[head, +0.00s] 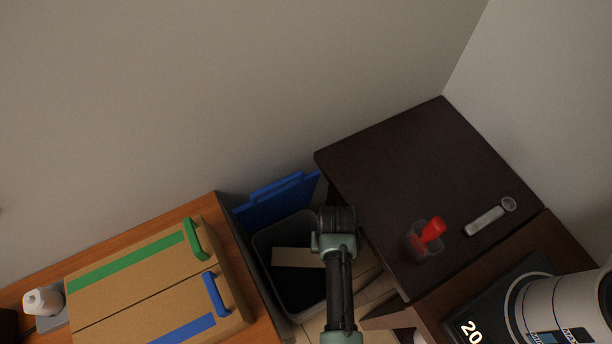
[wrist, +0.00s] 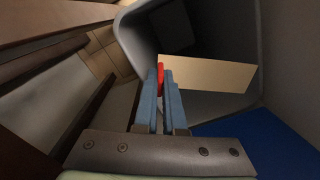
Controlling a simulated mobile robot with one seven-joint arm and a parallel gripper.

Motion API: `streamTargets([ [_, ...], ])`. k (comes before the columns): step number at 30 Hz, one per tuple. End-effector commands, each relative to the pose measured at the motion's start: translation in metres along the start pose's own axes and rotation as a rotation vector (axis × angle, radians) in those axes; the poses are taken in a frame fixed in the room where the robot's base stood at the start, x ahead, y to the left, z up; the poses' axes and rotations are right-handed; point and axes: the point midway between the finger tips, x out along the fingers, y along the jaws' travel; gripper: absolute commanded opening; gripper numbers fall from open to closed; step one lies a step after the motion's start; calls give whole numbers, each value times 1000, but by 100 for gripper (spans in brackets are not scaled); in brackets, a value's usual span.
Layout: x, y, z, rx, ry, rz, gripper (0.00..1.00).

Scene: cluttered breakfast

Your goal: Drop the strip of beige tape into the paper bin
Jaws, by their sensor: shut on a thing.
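The paper bin (head: 258,238) is a dark open bin with a raised blue lid (head: 272,200), standing in the gap between two pieces of furniture. My gripper (wrist: 162,78) is shut, its fingers pointing down over the bin opening. The strip of beige tape (head: 297,257) sticks out to the left of my gripper in the head view, over the bin's dark inside. In the wrist view the strip (wrist: 210,73) reaches right from the fingertips, within the outline of the bin rim (wrist: 127,35). A small red patch shows between the fingertips. The fingertips are hidden in the head view.
A wooden surface at left holds a cardboard box (head: 140,290) with green and blue handles and a white bottle (head: 42,301). A dark top (head: 385,165) at right holds a cup with a red item (head: 430,232) and a grey utensil (head: 487,219). A large white container (head: 560,308) stands front right.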

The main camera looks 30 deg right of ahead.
Motion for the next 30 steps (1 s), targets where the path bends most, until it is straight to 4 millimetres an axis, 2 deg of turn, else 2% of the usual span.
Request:
streamTargets([
  [1, 11, 0, 0, 0, 0, 0, 0],
  [3, 15, 0, 0, 0, 0, 0, 0],
  [13, 16, 0, 0, 0, 0, 0, 0],
  [15, 16, 0, 0, 0, 0, 0, 16],
  [19, 16, 0, 0, 0, 0, 0, 40],
  [20, 16, 0, 0, 0, 0, 0, 42],
  [30, 12, 0, 0, 0, 1, 0, 42],
])
